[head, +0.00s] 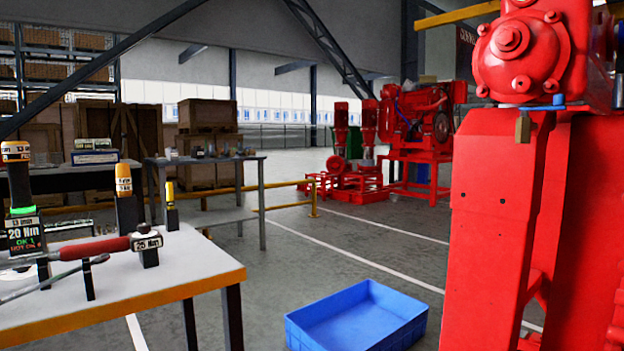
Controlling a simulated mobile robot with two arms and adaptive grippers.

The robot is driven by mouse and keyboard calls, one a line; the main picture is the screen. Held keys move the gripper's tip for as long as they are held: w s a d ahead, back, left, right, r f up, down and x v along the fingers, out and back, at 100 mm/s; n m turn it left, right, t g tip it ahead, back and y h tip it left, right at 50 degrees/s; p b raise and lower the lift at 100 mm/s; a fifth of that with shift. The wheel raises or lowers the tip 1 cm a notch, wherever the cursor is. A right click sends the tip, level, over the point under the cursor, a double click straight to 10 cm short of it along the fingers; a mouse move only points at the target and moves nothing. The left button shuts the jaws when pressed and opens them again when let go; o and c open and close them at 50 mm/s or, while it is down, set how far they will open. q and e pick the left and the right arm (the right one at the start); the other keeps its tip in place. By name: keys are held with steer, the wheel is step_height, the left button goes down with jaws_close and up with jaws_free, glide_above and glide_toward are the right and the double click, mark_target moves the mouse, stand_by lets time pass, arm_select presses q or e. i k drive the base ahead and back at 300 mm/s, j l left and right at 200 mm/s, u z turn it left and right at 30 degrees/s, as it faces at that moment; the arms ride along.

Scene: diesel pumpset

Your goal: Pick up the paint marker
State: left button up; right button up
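A slim upright item with a yellow top and a dark lower part (170,197) stands near the back right of the workbench (185,270) at the left. It looks like the paint marker, but it is too small to be sure. Neither of my grippers shows in the head view.
Beside it are an orange-topped tool (124,181), a red-handled torque tool (95,248) on dark supports and a display reading 20 Nm (24,232). A blue crate (357,317) is on the floor. Red machinery (500,215) fills the right. A second table (215,160) stands behind.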

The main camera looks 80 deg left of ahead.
mark_target(169, 186)
steer(key=u, duration=1.75)
